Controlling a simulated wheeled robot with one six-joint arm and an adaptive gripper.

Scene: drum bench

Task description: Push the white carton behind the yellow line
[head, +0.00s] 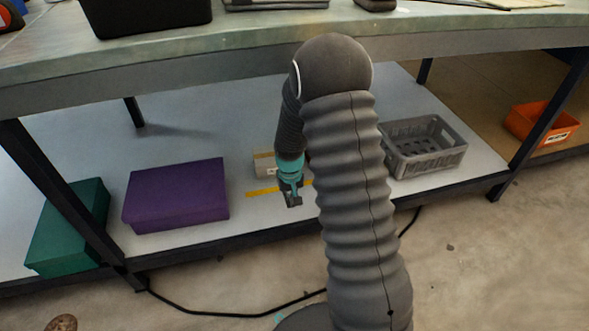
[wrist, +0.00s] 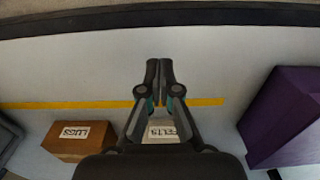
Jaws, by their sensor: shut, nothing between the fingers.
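The white carton (head: 264,170) sits on the lower shelf, partly hidden by my arm in the head view. In the wrist view the carton (wrist: 161,132), labelled FELTS, shows between and behind my fingers. The yellow line (head: 262,192) runs along the shelf; it also crosses the wrist view (wrist: 208,102). The carton is on the side of the line away from the shelf's front edge, with a gap between them in the head view. My gripper (head: 292,203) is shut and empty, with its tips near the line on the front-edge side (wrist: 159,66).
A brown LUGS carton (wrist: 82,148) stands beside the white one, behind the line. A purple box (head: 176,195) and a green box (head: 68,228) are to the left, a grey crate (head: 424,148) to the right. The bench top (head: 240,45) overhangs the shelf.

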